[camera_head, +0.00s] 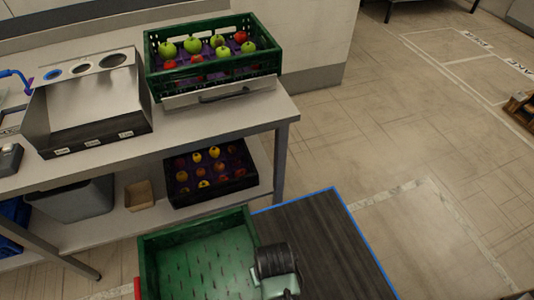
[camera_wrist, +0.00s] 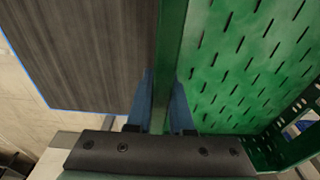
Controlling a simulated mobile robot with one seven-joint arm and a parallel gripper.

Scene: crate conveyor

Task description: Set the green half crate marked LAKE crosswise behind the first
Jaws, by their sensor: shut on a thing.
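An empty green crate (camera_head: 195,262) with a slotted floor is at the bottom centre of the head view, cut off by the frame's lower edge. My gripper (camera_head: 275,264) is at its right wall. In the wrist view my gripper's two blue fingers (camera_wrist: 160,95) straddle that green wall (camera_wrist: 171,45) and are shut on it; the slotted floor (camera_wrist: 235,65) lies to the right. I cannot tell whether the crate rests on something or hangs. Another green crate (camera_head: 213,82), holding green and red apples, stands on the workbench.
A dark platform (camera_head: 320,240) with a blue edge lies bare beside the held crate. The workbench (camera_head: 215,118) stands behind, with a metal holder (camera_head: 90,105) on top. A black crate of fruit (camera_head: 212,190) and a grey bin (camera_head: 75,198) are on its lower shelf. Open floor is at right.

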